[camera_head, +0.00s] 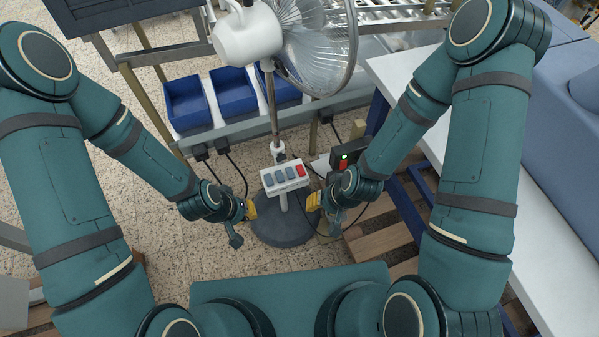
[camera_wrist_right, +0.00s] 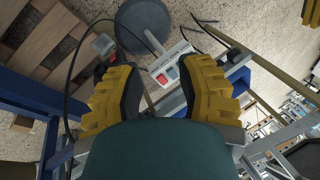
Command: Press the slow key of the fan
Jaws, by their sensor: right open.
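The standing fan (camera_head: 247,36) has a white motor housing, a wire cage, a thin pole and a round dark base (camera_head: 285,228). Its white key panel (camera_head: 272,192) carries a row of blue-grey keys (camera_head: 279,176) and a red key (camera_head: 301,170) at the right end. I cannot read any labels. My left gripper (camera_head: 250,210) is left of the panel and apart from it; its opening is unclear. My right gripper (camera_head: 314,202) is just right of and below the panel. In the right wrist view, its yellow fingers (camera_wrist_right: 163,82) are spread and empty, with the panel (camera_wrist_right: 160,62) beyond them.
Blue bins (camera_head: 233,97) stand on a rack behind the fan. A white table (camera_head: 480,180) is at the right. Black cables (camera_head: 238,172) hang near the fan, and a wooden pallet (camera_head: 380,242) lies at the right.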

